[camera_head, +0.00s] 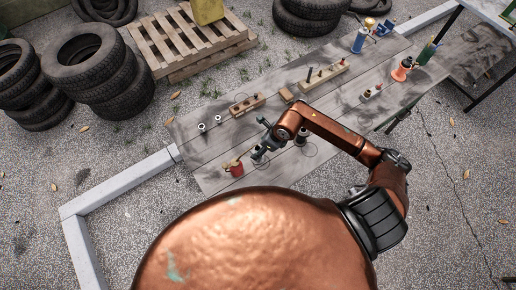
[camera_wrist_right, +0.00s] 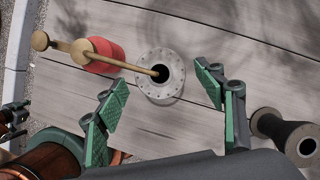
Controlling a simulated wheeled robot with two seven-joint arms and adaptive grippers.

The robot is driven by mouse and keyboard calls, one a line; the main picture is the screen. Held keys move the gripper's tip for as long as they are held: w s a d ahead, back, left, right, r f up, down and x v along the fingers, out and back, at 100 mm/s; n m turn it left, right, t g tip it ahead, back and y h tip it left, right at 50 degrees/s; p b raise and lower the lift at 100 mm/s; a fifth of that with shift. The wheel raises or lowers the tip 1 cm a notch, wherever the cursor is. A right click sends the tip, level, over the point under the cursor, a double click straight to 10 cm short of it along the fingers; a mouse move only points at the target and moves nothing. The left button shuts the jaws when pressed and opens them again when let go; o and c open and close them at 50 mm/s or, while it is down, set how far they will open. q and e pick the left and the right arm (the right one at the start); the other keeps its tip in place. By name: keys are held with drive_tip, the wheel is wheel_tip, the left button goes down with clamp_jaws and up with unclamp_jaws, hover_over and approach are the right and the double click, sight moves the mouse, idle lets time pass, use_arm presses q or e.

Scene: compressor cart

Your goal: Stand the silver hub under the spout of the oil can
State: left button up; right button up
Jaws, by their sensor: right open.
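The silver hub (camera_wrist_right: 153,88), a pale round flange with a dark centre hole, stands on the boards in the right wrist view. The red oil can (camera_wrist_right: 104,54) is to its left, and its long brass spout (camera_wrist_right: 128,65) ends over the hub's hole. The can also shows in the head view (camera_head: 236,169). My right gripper (camera_wrist_right: 168,103) is open, its green-padded fingers apart on either side of the hub's near side, not visibly touching it. In the head view the right gripper (camera_head: 259,154) largely hides the hub. A dark part at the wrist view's left edge may be my left gripper.
A dark spool (camera_wrist_right: 286,134) stands right of my right gripper. Wooden blocks (camera_head: 247,104) and a long peg rack (camera_head: 325,76) lie farther back on the table (camera_head: 205,153). Two small pale rings (camera_head: 210,123) are at the left. An orange spool (camera_head: 401,69) is at the right.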

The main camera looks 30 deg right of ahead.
drive_tip(key=v, duration=0.9)
